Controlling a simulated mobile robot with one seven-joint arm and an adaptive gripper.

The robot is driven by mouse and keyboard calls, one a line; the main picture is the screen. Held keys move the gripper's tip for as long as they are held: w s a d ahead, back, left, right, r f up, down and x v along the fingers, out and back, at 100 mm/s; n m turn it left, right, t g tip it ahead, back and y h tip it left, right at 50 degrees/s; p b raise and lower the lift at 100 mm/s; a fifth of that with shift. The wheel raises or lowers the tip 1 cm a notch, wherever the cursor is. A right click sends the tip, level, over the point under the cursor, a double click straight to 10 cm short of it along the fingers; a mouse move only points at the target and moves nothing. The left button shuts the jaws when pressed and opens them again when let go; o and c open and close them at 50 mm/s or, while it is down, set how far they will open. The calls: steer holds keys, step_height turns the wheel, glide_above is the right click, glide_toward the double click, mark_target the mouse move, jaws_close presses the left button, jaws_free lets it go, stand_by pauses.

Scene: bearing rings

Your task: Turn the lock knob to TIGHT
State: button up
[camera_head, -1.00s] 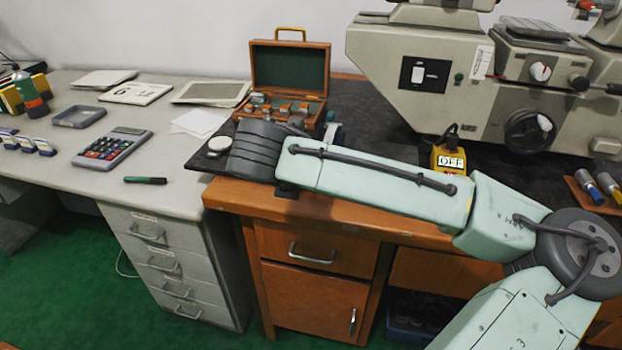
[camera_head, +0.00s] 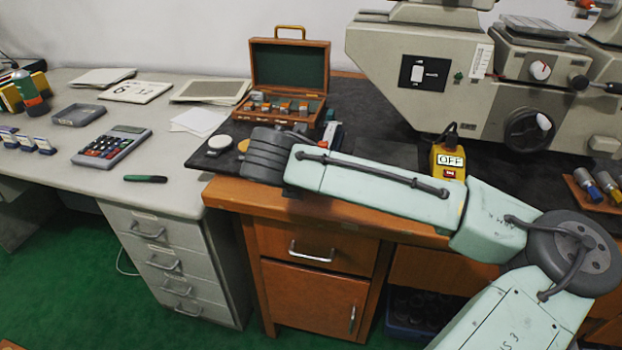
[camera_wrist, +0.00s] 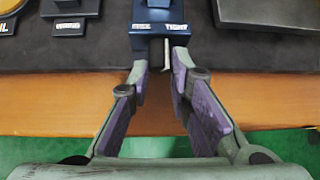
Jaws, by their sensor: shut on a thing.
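A blue block (camera_wrist: 159,14) at the top of the wrist view carries two white labels. The right one (camera_wrist: 176,27) reads TIGHT and the left one (camera_wrist: 140,26) looks like FREE. The lock knob (camera_wrist: 166,54) shows as a small pale bar and dark part below the labels, between my fingertips and mostly hidden. My gripper (camera_wrist: 160,62) is shut on it, one finger on each side. I cannot tell the knob's exact setting. In the head view my forearm hides the knob and fingertips.
In the wrist view, dark pieces stand left of the block, and a dark plate (camera_wrist: 268,12) lies right. The head view shows an open wooden case (camera_head: 290,75), a yellow OFF box (camera_head: 449,160) and a large grey machine (camera_head: 425,75). The wooden bench edge (camera_head: 230,197) runs below my arm.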

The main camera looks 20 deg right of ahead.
jaws_close()
steer(key=shift+s+d+f+m+t+y+b, duration=0.1)
steer(key=shift+d+m+t+y+b, duration=0.05)
steer(key=shift+m+t+y+b, duration=0.35)
steer(key=shift+s+d+f+m+t+y+b, duration=0.1)
steer(key=shift+m+t+y+b, duration=0.15)
steer(key=shift+y, duration=0.35)
steer(key=shift+s+d+f+m+t+y+b, duration=0.1)
steer(key=shift+d+f+m+t+y+b, duration=0.1)
steer(key=shift+m+t+y+b, duration=0.7)
steer(key=t+y+b, duration=0.1)
steer(key=b, duration=0.1)
steer(key=m+b, duration=0.1)
steer(key=b, duration=0.2)
steer(key=shift+s+d+f+t+y, duration=0.1)
steer(key=shift+d+f+t+y, duration=0.05)
steer(key=shift+t+y, duration=0.25)
steer(key=m+t+y+b, duration=0.1)
steer(key=b, duration=0.1)
steer(key=shift+b, duration=0.3)
steer(key=shift+d, duration=0.1)
